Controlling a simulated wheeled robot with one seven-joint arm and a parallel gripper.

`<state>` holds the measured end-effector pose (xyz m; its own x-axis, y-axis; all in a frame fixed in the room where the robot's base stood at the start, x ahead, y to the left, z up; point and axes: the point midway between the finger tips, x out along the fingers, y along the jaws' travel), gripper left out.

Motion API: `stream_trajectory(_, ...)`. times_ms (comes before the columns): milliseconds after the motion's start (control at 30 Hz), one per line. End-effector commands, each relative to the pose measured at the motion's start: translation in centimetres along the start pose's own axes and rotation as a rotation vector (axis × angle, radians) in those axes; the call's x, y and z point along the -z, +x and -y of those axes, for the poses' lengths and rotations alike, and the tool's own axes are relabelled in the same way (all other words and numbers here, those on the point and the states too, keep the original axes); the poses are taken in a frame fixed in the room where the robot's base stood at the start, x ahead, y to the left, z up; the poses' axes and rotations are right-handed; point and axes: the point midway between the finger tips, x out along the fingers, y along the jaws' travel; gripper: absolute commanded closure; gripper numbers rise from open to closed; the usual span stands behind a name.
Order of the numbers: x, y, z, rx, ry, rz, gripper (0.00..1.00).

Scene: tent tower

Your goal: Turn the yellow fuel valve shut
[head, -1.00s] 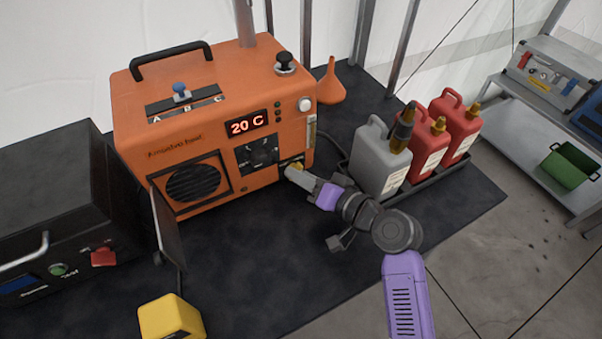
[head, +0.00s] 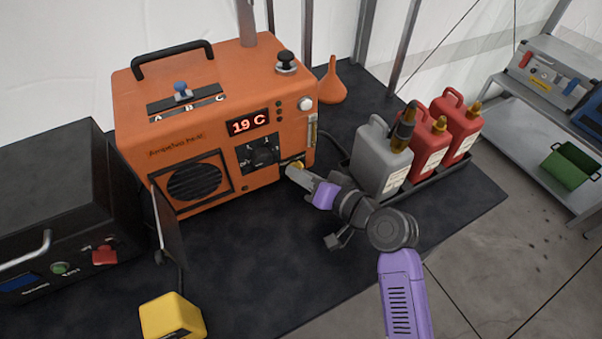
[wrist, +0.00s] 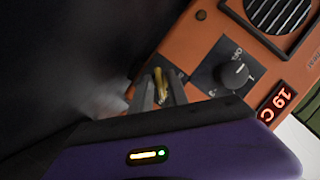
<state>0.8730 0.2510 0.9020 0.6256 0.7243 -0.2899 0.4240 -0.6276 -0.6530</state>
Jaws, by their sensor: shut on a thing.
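The orange heater (head: 215,115) stands on the dark mat, and its display (head: 248,123) reads 19 C. The yellow fuel valve (wrist: 160,82) is at the lower right of the heater's front, mostly hidden by my gripper in the head view. My gripper (head: 297,170) reaches it from the right. In the wrist view my two fingers (wrist: 158,94) are closed on the yellow valve handle, one on each side. The handle's exact angle is hard to tell.
A tray with a grey can (head: 378,160), red cans (head: 428,150) and a bottle (head: 403,128) stands right of my gripper. An orange funnel (head: 332,85) is behind. A yellow box (head: 170,315) and black unit (head: 65,190) are at left.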

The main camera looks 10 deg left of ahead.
Motion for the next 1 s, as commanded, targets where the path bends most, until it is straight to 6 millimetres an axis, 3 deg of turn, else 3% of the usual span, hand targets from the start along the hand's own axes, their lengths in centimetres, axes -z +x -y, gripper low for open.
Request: stream_trajectory(1000, -0.25, 0.06, 0.42, -0.348, -0.843, 0.001, 1.0)
